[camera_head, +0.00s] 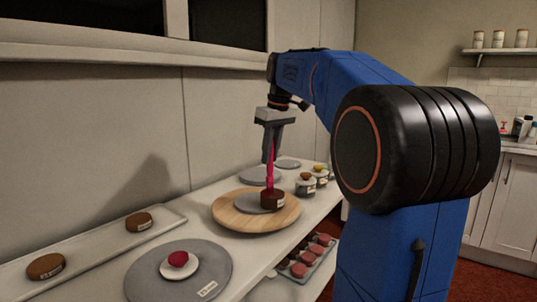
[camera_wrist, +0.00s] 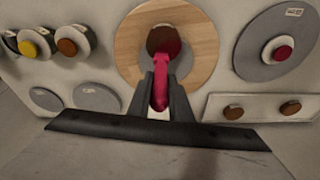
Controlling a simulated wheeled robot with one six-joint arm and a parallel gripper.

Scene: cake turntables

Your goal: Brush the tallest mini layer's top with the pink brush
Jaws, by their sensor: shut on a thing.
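My gripper (camera_head: 271,150) points down over the wooden turntable (camera_head: 226,212), shut on the pink brush (camera_head: 269,176). The brush hangs upright with its lower end at the dark brown mini layer (camera_head: 273,202); I cannot tell whether it touches the top. This layer has a pale label and sits on a grey disc (camera_head: 248,203) on the turntable. It looks taller than the two flat brown layers on the tray. In the wrist view, the fingers (camera_wrist: 162,98) grip the pink brush (camera_wrist: 164,66), which overlaps the dark layer (camera_wrist: 160,34) and hides part of its top.
A grey turntable (camera_head: 145,282) with a red-topped white dish (camera_head: 194,268) is at front left. A long tray (camera_head: 95,252) holds the two brown layers. Jars with brown and yellow tops (camera_head: 319,172) stand behind right. Pink and dark cakes (camera_head: 300,269) lie on a lower shelf.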

